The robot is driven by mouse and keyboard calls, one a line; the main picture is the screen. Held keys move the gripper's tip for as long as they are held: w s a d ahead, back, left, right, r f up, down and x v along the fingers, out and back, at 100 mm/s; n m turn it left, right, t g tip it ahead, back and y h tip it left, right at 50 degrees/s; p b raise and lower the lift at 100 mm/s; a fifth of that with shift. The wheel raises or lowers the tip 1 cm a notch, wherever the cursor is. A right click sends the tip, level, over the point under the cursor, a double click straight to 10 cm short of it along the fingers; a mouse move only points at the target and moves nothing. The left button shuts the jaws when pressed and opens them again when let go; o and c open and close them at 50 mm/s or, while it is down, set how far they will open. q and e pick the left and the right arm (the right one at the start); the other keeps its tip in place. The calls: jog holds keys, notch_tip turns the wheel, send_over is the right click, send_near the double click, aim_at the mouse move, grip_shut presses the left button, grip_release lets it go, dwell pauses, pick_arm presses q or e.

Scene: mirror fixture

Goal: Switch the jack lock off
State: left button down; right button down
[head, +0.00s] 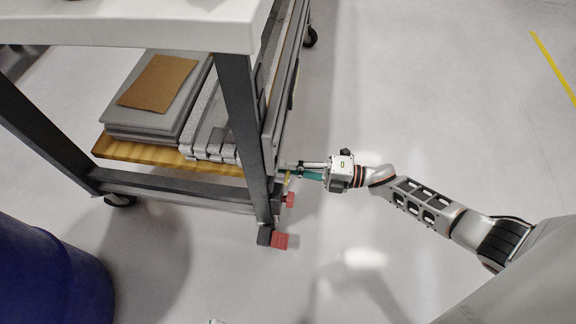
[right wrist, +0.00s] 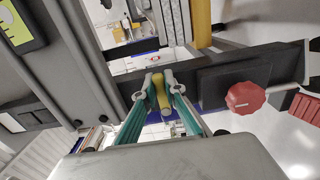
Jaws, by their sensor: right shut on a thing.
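A small yellow lever (right wrist: 161,92), which I take for the jack lock, sticks out from the dark frame bar of the cart (head: 243,110). My right gripper (right wrist: 160,80) is shut on this lever, with its teal fingers on both sides of it. In the head view my right gripper (head: 291,169) reaches in from the right to the cart's near corner post. Only a little yellow shows below its fingertips there. My left gripper does not show clearly in either view.
A red knob (right wrist: 245,97) sits on the bar right of the lever. A red caster pedal (head: 280,241) is at the cart's foot. Grey boards with a brown sheet (head: 158,83) lie on the lower shelf. A blue barrel (head: 50,275) stands at lower left. The floor right of the cart is clear.

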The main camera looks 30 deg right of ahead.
jog(key=c, duration=2.1)
grip_release()
jog(key=v, duration=1.2)
